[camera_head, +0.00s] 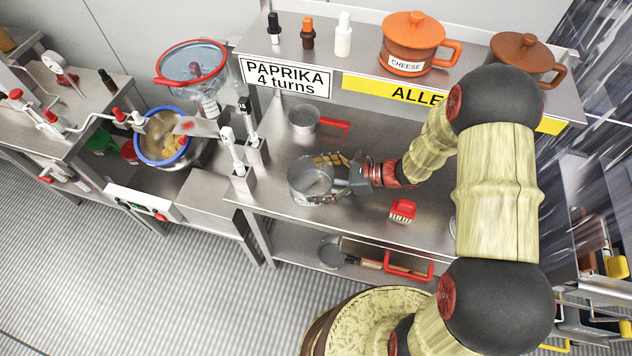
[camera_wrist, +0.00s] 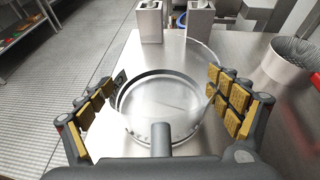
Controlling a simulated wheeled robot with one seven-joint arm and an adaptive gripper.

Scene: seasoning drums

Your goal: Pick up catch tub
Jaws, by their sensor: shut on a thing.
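The catch tub (camera_head: 305,188) is a round grey tub, see-through in its upper wall, on the steel worktop in the head view. It also fills the middle of the wrist view (camera_wrist: 158,100), where its inside looks empty. My gripper (camera_head: 325,178) comes from the right with its yellow-padded fingers on either side of the tub. In the wrist view my gripper (camera_wrist: 168,76) is shut on the tub, one finger at each side of its wall. The tub is upright; I cannot tell whether its base touches the worktop.
A metal sieve (camera_head: 304,120) with a red handle stands behind the tub. A red brush (camera_head: 402,210) lies to the right. Two dispenser posts (camera_head: 239,180) stand at the left edge. A shelf with an orange cheese pot (camera_head: 411,42) rises at the back.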

